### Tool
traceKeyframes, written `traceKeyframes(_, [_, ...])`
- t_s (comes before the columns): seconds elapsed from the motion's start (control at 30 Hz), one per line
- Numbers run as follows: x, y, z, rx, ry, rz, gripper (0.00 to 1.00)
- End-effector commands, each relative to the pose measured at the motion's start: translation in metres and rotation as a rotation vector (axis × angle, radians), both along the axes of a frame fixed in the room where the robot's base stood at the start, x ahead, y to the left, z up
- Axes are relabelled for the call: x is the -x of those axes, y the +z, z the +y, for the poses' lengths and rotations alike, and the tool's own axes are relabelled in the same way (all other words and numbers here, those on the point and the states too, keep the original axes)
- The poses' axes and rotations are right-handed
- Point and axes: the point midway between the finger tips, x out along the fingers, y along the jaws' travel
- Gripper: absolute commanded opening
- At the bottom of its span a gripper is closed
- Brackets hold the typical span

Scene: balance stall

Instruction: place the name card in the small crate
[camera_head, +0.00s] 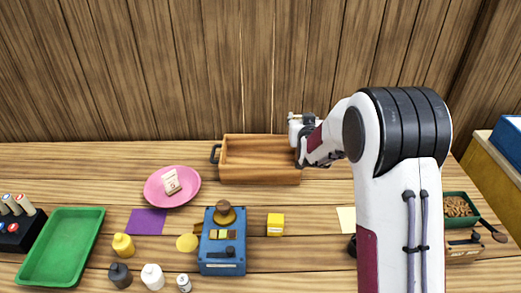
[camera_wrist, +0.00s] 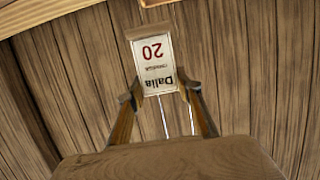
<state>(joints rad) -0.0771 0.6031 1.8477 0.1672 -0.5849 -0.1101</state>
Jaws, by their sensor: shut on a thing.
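A white card (camera_wrist: 154,62) with red "20" and dark lettering, upside down in the wrist view, sits between the fingertips of my gripper (camera_wrist: 159,92). My gripper is shut on it at its lettered end; the other end has a brown strip. In the head view my gripper (camera_head: 301,150) is at the right end of the wooden crate (camera_head: 260,180), near its rim. The card is not clearly visible there. The crate stands at the back of the table, looks empty and has a dark handle on its left. I cannot tell the gripper's exact height.
A pink plate (camera_head: 155,198) with another small card (camera_head: 171,182) stands left of the crate. A blue scale (camera_head: 222,262), yellow block (camera_head: 275,224) and green tray (camera_head: 35,275) are nearer the front. A green container of brown bits (camera_head: 470,220) is at right. A plank wall (camera_head: 150,70) rises behind.

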Motion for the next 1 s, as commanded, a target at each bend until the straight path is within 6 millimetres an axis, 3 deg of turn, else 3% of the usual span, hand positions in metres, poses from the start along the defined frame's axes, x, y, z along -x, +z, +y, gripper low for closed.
traceKeyframes(0.3, [-0.028, -0.003, 0.074, -0.001, 0.017, -0.001, 0.10])
traceKeyframes(0.67, [-0.039, -0.007, 0.131, 0.000, 0.039, 0.000, 0.10])
traceKeyframes(1.0, [-0.039, -0.049, 0.127, 0.001, 0.035, 0.001, 0.10])
